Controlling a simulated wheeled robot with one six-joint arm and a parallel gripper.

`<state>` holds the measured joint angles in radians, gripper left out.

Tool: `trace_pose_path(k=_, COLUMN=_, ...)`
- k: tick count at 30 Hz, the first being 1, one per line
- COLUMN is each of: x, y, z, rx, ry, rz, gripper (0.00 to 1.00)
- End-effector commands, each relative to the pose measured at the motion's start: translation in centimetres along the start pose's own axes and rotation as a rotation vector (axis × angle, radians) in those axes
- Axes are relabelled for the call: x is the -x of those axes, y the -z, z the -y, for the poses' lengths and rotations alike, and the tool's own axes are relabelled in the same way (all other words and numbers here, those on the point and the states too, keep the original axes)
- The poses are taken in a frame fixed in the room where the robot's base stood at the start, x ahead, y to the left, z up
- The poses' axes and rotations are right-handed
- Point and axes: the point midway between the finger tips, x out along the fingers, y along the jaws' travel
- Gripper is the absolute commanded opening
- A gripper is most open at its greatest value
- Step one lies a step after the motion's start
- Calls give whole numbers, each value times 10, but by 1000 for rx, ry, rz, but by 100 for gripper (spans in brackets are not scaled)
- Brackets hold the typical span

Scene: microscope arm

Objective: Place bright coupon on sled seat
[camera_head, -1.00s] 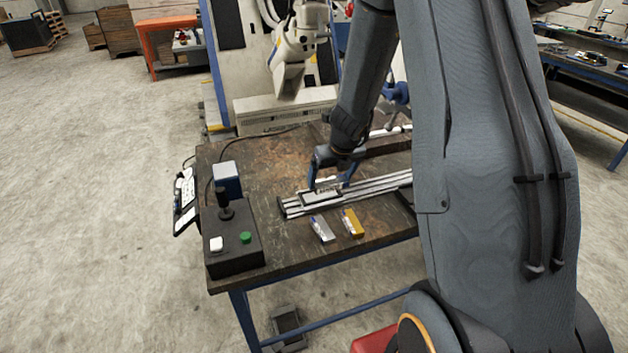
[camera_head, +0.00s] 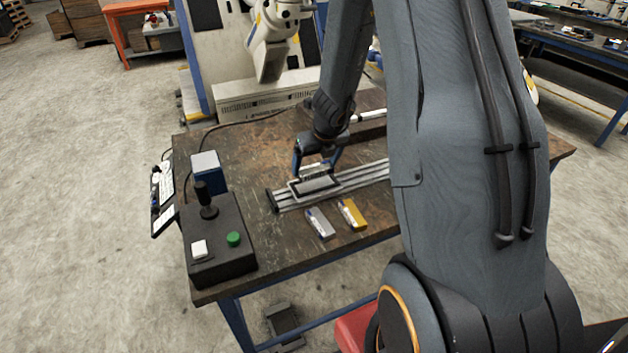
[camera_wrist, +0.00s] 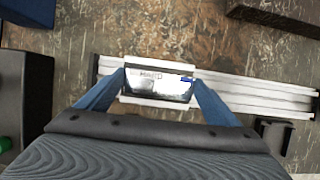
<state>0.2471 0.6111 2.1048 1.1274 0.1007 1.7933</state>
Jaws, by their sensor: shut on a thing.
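My gripper (camera_head: 314,174) is low over the table, its two blue fingers on either side of the bright coupon (camera_wrist: 158,84). In the wrist view the coupon is a shiny silver plate with printed marks and a blue spot at its right end. The fingers (camera_wrist: 160,80) touch its short sides. The sled seat (camera_wrist: 133,99) shows as a pale frame around and under the coupon, on the metal rail (camera_head: 363,177). The coupon lies within the frame's outline; whether it rests fully on the seat I cannot tell. In the head view the coupon is mostly hidden.
A grey coupon (camera_head: 320,223) and a yellow coupon (camera_head: 352,214) lie in front of the rail. A black joystick box (camera_head: 217,244) with white and green buttons and a blue box (camera_head: 208,172) stand at the left. A dark bar lies behind the rail.

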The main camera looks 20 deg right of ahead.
Motion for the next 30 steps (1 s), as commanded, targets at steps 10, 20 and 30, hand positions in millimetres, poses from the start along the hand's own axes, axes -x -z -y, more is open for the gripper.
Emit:
trace_pose_path(k=10, x=-22, y=8, z=-2, rx=2, ry=-1, rz=0, gripper=53)
trace_pose_path(k=20, x=-38, y=15, z=-2, rx=4, ry=-1, rz=1, gripper=53)
trace_pose_path(k=30, x=-39, y=15, z=-2, rx=4, ry=-1, rz=1, gripper=53)
